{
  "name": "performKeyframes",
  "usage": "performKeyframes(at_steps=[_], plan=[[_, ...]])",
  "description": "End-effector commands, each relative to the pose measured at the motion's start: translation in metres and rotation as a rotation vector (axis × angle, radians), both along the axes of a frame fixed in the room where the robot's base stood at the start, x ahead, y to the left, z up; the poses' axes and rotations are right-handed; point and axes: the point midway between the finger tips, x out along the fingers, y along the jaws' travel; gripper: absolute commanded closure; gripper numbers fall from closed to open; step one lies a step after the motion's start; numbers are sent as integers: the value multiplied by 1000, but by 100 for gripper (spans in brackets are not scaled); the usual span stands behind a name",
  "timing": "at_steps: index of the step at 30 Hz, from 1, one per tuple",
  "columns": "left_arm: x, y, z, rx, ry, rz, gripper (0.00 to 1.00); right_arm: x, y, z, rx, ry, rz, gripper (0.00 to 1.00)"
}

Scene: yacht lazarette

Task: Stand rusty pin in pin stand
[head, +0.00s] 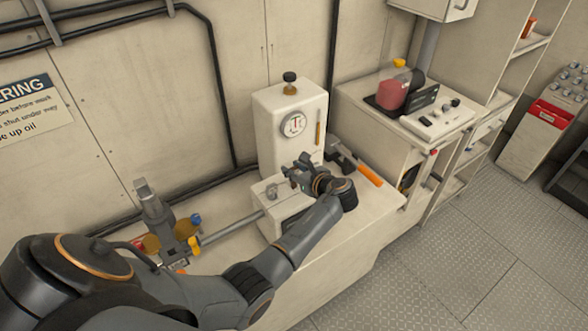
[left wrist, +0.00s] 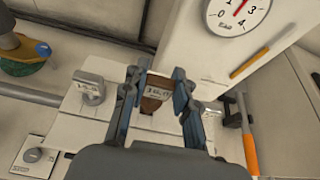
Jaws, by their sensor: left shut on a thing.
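My left gripper (head: 299,172) is above the white block on the bench, in front of the gauge housing. In the left wrist view its two fingers (left wrist: 158,98) are shut on a rusty brown piece with a pale marked band, which I take as the rusty pin (left wrist: 155,95). Its lower end shows between the fingers; I cannot tell whether it touches anything below. The pale block (left wrist: 110,105) under it, which may be the pin stand, carries a grey metal piece (left wrist: 90,88) left of the gripper. Another grey piece (left wrist: 208,108) is partly hidden at right. My right gripper is not in view.
The gauge housing (head: 289,115) rises behind the gripper. An orange-handled tool (head: 368,174) lies to its right. A grey shaft with brass and blue valve fittings (head: 175,240) is at left. The bench front (head: 350,225) is fairly clear.

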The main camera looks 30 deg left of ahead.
Motion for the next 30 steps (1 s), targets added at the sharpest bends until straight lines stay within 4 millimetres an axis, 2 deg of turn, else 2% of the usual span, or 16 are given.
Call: performKeyframes(at_steps=[30], plan=[[0,0,-16,1,0,0,100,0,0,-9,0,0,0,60]])
